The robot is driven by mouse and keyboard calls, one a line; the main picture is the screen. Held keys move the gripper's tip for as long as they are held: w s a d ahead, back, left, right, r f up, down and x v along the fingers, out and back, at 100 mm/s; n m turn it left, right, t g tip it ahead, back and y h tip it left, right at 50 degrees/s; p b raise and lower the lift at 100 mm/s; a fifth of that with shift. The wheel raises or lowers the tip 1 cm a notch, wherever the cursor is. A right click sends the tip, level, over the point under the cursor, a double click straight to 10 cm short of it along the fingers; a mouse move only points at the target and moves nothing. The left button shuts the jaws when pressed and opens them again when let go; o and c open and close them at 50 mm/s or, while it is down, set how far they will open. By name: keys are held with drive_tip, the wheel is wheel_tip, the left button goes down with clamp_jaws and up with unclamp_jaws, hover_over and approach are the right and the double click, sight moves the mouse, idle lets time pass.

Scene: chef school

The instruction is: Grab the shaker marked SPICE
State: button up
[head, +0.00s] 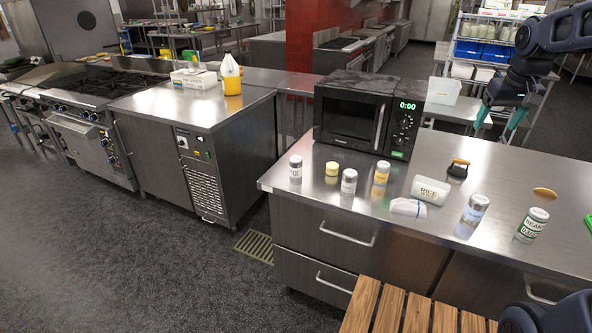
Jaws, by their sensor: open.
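Several small shakers and jars stand on the steel counter (330,207). A white-capped shaker (295,169) is at the left end. Another pale shaker (348,182) stands right of it, then a yellow one (380,174). A shaker with a bluish label (474,210) is farther right. The lettering on these is too small to read, so I cannot tell which says SPICE. My gripper (498,124) is at the upper right, its teal fingers apart and empty, pointing down. It is well away from the shakers, right of the microwave.
A black microwave (345,114) stands behind the shakers. A jar reading RICE (430,189), a green-labelled jar (532,225), a small yellow tub (332,168), a white folded item (408,207) and a black-and-tan object (458,169) share the counter. A slatted wooden surface (388,309) is in front.

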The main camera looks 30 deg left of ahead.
drive_tip(key=w+a+f+n+g, duration=0.1)
drive_tip(key=w+a, duration=0.3)
drive_tip(key=a, duration=0.3)
drive_tip(key=w+a+n, duration=0.2)
drive_tip(key=w+a, duration=0.2)
drive_tip(key=a, duration=0.3)
drive_tip(key=n+g, duration=0.2)
drive_tip(key=n, duration=0.4)
hover_over(296, 158)
drive_tip(key=shift+h, duration=0.3)
drive_tip(key=f, duration=2.2)
drive_tip(key=shift+d, duration=0.3)
drive_tip(key=shift+f, duration=0.15)
drive_tip(key=shift+n, duration=0.3)
drive_tip(key=f, duration=1)
drive_tip(key=shift+s+a+f, duration=0.15)
drive_tip(key=shift+a+f, duration=0.1)
drive_tip(key=c, duration=1.2)
